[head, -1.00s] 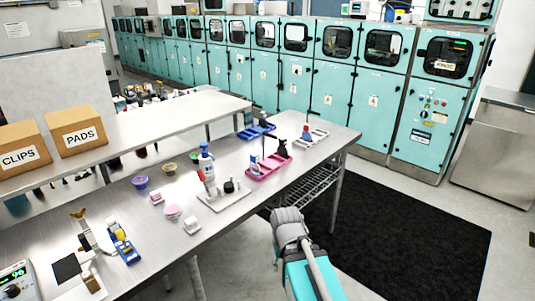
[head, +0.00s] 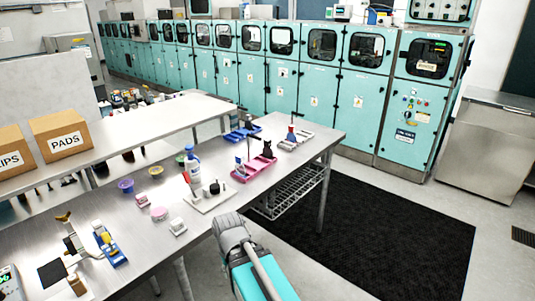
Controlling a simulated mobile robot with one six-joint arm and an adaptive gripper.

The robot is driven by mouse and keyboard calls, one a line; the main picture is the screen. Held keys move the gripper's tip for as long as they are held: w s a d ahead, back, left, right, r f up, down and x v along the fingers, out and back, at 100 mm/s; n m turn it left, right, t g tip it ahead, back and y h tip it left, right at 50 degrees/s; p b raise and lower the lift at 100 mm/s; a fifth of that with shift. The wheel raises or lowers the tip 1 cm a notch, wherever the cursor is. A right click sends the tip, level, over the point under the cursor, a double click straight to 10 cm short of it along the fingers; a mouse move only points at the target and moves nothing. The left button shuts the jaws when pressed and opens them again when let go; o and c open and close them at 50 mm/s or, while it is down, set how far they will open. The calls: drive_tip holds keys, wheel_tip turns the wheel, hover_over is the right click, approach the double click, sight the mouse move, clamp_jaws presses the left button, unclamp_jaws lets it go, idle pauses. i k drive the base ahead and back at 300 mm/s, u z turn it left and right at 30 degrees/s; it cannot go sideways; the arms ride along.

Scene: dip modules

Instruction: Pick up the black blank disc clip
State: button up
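A small black round piece (head: 214,187) stands on a white board (head: 208,202) on the steel table, beside a white and blue bottle (head: 193,166). A black upright thing (head: 267,151) stands at the pink tray (head: 250,170). Both are too small to tell whether either is the black blank disc clip. My arm comes up from the bottom, its grey joint in front of the table's near edge. My gripper's fingers do not show.
The steel table (head: 150,238) also holds small bowls, pink and white pieces, a blue holder (head: 112,249) and a blue tray (head: 243,133). A raised shelf (head: 150,122) carries cardboard boxes. Teal cabinets (head: 320,95) line the back. A black floor mat (head: 370,235) lies clear at right.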

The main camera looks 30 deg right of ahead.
sight(266, 152)
drive_tip(key=u, duration=0.1)
drive_tip(key=i, duration=1)
drive_tip(key=z, duration=0.1)
